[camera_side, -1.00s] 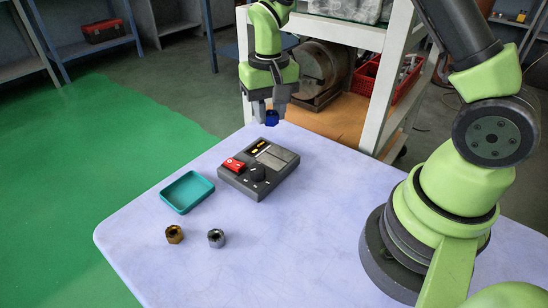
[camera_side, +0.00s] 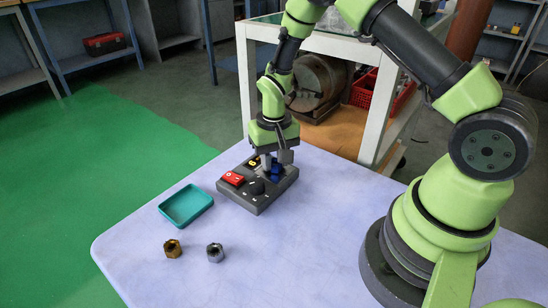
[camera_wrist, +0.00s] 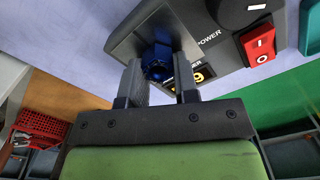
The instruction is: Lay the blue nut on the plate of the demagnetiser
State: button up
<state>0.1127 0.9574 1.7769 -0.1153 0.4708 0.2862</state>
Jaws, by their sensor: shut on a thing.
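The blue nut (camera_side: 276,169) is between the fingers of my gripper (camera_side: 273,160), which is shut on it. In the wrist view the blue nut (camera_wrist: 157,63) shows between the two fingertips of my gripper (camera_wrist: 160,82). The nut is over the plate end of the dark grey demagnetiser (camera_side: 256,204).
A teal tray (camera_side: 187,221) stands left of the demagnetiser, empty. A brass nut (camera_side: 173,248) and a steel nut (camera_side: 215,252) lie in front of it on the pale table (camera_side: 300,260). A white-framed shelf (camera_side: 377,117) stands behind the table.

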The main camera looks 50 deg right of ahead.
jog(key=shift+f, duration=0.15)
jog(key=o, duration=0.9)
jog(key=shift+o, duration=0.2)
notch_tip(320, 180, up, 12)
notch_tip(320, 180, up, 7)
jog(key=t, duration=0.2)
send_over(274, 160)
jog(key=s+a, duration=0.2)
jog(key=s+a+r+n+t+y, duration=0.1)
jog(key=s+r, duration=0.3)
jog(key=s, duration=0.4)
jog(key=s+a+r+n+t+y, duration=0.1)
jog(key=s+a+r+t, duration=0.2)
jog(key=s, duration=0.5)
jog(key=shift+a+r+t, duration=0.2)
jog(key=shift+r+t, duration=0.4)
jog(key=shift+r, duration=0.3)
